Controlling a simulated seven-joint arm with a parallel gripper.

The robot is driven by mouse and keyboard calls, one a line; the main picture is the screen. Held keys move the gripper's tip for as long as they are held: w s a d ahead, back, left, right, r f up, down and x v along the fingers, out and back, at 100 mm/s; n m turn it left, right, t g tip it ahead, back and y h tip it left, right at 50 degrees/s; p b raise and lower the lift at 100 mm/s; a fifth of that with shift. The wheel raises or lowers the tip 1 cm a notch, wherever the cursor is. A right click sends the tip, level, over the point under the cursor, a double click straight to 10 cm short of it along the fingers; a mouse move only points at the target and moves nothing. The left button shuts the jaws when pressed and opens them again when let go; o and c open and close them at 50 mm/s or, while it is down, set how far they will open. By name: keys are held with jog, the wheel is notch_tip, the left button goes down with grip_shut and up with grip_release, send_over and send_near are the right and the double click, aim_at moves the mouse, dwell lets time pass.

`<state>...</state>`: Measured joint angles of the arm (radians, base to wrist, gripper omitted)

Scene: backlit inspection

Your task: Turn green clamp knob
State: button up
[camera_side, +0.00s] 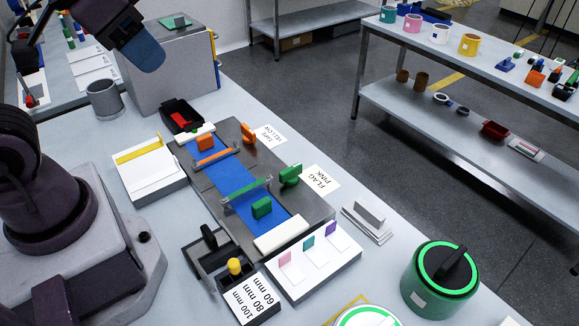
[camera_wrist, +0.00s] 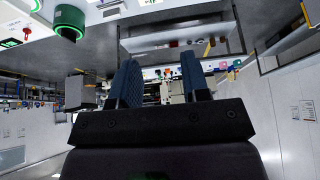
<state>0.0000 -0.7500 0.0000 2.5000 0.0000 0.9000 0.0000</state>
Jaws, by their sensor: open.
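The green clamp knob (camera_side: 290,174) stands at the right edge of the grey fixture (camera_side: 318,208), beside a card reading PINK FLAG (camera_side: 318,181). A green bar (camera_side: 247,190) crosses the blue strip (camera_side: 228,173) to its left, and a green block (camera_side: 261,208) sits on the strip. My gripper (camera_side: 147,56) is at the upper left, above the bench and well away from the knob. In the wrist view, its two blue fingers (camera_wrist: 160,82) stand apart with nothing visible between them. I cannot make out the knob in the wrist view.
An orange knob (camera_side: 249,133) and orange bar (camera_side: 218,156) are farther back on the fixture. A grey box (camera_side: 170,75) and mug (camera_side: 104,99) stand near my gripper. A white tray (camera_side: 150,178), flag stand (camera_side: 312,268) and green canister (camera_side: 432,292) surround the fixture.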

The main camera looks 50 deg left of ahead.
jog(key=shift+c, duration=0.4)
jog(key=g, duration=0.6)
send_near(291, 168)
notch_tip(291, 168, down, 10)
jog(key=shift+s+f, duration=0.1)
jog(key=shift+s, duration=0.05)
jog(key=shift+c, duration=0.2)
grip_shut()
